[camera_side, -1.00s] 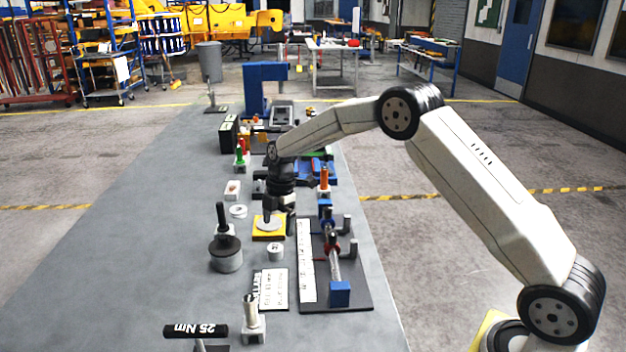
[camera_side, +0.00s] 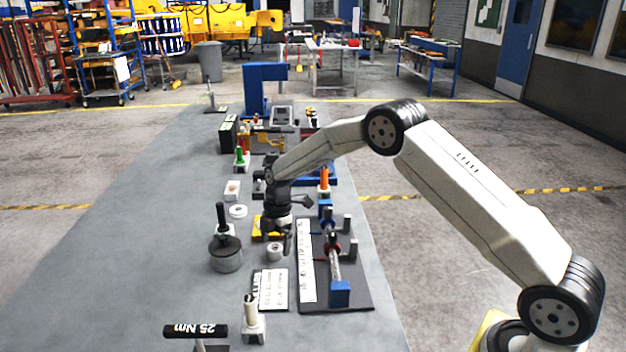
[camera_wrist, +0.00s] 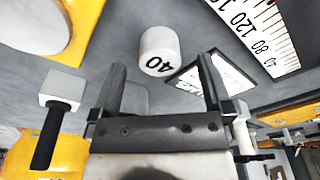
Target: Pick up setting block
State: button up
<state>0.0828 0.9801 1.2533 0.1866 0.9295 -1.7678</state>
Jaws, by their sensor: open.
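A short white cylinder marked 40, seemingly the setting block (camera_wrist: 158,52), stands on the grey bench in the wrist view. It shows in the side view as a small white round piece (camera_side: 275,253), just in front of the yellow pad (camera_side: 259,229). My gripper (camera_side: 279,246) is above and close to it there, pointing down. In the wrist view my gripper (camera_wrist: 163,72) has its two fingers spread with nothing between them. The cylinder appears beyond the fingertips, roughly centred between them. I cannot tell the exact height gap.
A black-based fixture with a white scale (camera_side: 307,262) and posts stands close on the right. A label plate (camera_side: 272,289) lies nearer the camera. A dark-topped round weight (camera_side: 226,254) stands left. The bench's left side (camera_side: 120,270) is clear.

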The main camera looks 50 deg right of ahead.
jog(key=shift+a+f, duration=0.2)
jog(key=shift+f, duration=0.8)
jog(key=shift+c, duration=0.2)
jog(key=c, duration=1.2)
jog(key=shift+r, duration=0.2)
